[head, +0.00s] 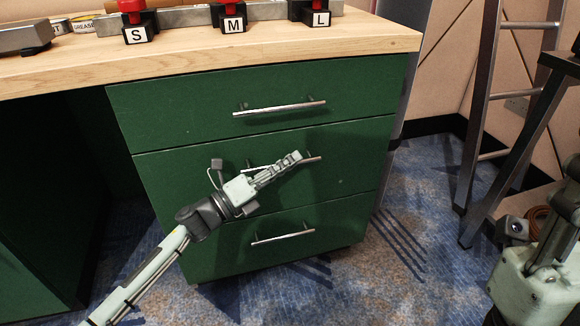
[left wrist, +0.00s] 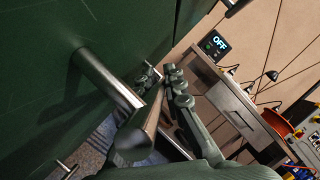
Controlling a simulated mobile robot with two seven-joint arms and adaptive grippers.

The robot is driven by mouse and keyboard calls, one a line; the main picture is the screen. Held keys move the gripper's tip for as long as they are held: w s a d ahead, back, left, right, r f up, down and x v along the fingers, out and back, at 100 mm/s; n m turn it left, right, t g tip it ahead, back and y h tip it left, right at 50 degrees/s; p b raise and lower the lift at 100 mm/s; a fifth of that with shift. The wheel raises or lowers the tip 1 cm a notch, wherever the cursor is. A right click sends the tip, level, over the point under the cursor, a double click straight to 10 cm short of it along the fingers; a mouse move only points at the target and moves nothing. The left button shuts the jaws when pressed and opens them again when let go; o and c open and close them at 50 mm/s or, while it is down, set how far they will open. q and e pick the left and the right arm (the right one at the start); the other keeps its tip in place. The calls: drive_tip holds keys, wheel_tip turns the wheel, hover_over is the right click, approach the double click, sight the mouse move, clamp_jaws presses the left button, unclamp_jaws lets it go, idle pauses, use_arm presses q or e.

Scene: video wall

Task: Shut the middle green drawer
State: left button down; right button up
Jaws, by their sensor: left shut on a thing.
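The green drawer unit has three drawers. The middle green drawer (head: 350,172) has a metal bar handle (head: 314,158); its front looks about level with the fronts above and below, and I see no clear gap. My left gripper (head: 291,164) reaches across this front from the lower left and is shut on the handle. In the left wrist view the handle bar (left wrist: 137,138) lies between the fingers of my left gripper (left wrist: 167,92), close to the green front. My right gripper is not in view.
The top drawer (head: 185,108) and bottom drawer (head: 340,225) look closed. A wooden worktop (head: 300,48) above carries red-topped blocks marked S, M and L. A metal stepladder (head: 480,130) stands at the right. Blue patterned carpet lies around the unit.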

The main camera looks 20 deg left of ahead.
use_arm(q)
drive_tip(key=c, duration=1.6)
unclamp_jaws()
drive_tip(key=shift+w+a, duration=0.2)
drive_tip(key=v, duration=1.2)
drive_tip(key=shift+f, duration=0.1)
